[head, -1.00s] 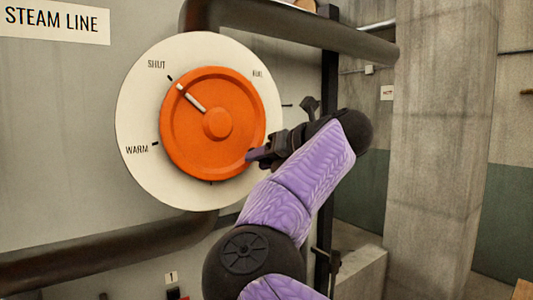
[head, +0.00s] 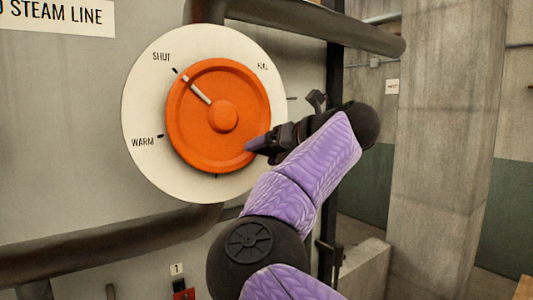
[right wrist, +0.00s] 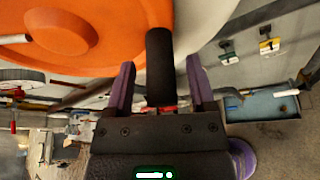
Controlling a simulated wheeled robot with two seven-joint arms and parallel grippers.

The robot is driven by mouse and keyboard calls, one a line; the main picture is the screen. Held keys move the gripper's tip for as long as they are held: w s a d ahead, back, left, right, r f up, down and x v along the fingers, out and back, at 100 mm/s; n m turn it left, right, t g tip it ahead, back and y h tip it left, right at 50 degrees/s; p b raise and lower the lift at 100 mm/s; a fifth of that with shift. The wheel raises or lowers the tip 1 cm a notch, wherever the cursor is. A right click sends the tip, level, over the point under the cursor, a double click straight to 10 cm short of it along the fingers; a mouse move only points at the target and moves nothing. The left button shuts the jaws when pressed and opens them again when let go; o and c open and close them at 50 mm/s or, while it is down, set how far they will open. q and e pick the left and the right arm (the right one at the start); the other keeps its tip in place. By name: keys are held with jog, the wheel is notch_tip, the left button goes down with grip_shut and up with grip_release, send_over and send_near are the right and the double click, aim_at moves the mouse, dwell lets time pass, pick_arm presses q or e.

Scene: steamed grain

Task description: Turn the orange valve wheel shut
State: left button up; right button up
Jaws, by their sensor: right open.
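The orange valve wheel (head: 190,125) sits on a round cream dial plate (head: 143,110) marked SHUT, WARM and a partly legible third word. The white pointer line (head: 196,90) on the wheel points up-left, lined up with the SHUT tick. My right gripper (head: 262,143) is at the wheel's lower right edge. In the right wrist view, its purple fingers (right wrist: 159,78) are open on either side of a black handle (right wrist: 159,60) standing out from the wheel, with a gap on both sides. The handle is not clear in the head view. My left gripper is out of view.
A dark pipe (head: 310,28) runs above the dial and another (head: 100,248) below it. A dark post (head: 332,85) stands behind my right arm, and a concrete column (head: 445,150) is at the right. A STEAM LINE sign (head: 55,14) is at upper left.

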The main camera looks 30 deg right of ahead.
jog(key=b+v, duration=0.4)
jog(key=v, duration=0.5)
jog(key=shift+s, duration=0.4)
jog(key=shift+d+r, duration=0.1)
jog(key=shift+c, duration=0.2)
